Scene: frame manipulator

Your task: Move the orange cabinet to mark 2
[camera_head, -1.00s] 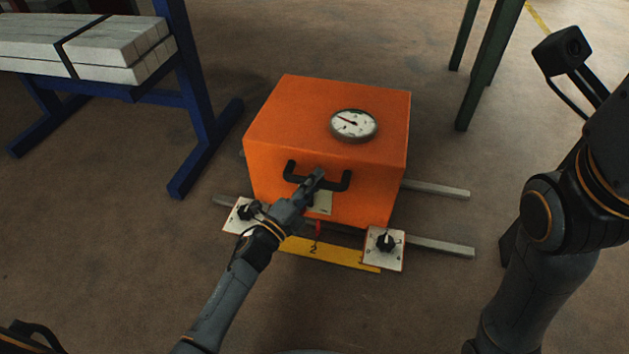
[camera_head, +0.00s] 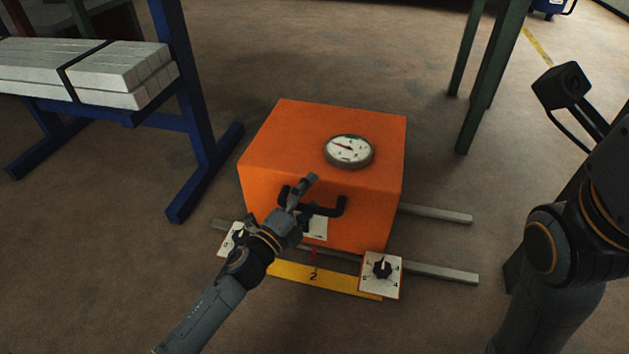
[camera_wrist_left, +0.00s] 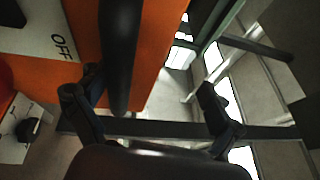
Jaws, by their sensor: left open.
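The orange cabinet (camera_head: 275,150) sits on grey rails, with a round gauge on top and a black handle (camera_head: 328,210) on its front. Below the front, a yellow strip (camera_head: 345,286) bears a black "2", with a small red pointer (camera_head: 314,256) just above that number. My left gripper (camera_head: 306,186) is open at the left part of the handle. In the left wrist view, the dark handle bar (camera_wrist_left: 120,50) runs between the spread fingers of the left gripper (camera_wrist_left: 148,108), nearer one finger. My right arm shows at the right; its gripper is not visible.
White knob plates stand at the cabinet's front left (camera_head: 232,240) and front right (camera_head: 380,272). A blue rack (camera_head: 190,120) with pale bars stands at the left. Green legs (camera_head: 480,90) stand behind right. Rails (camera_head: 440,272) stick out to the right. Open floor lies behind.

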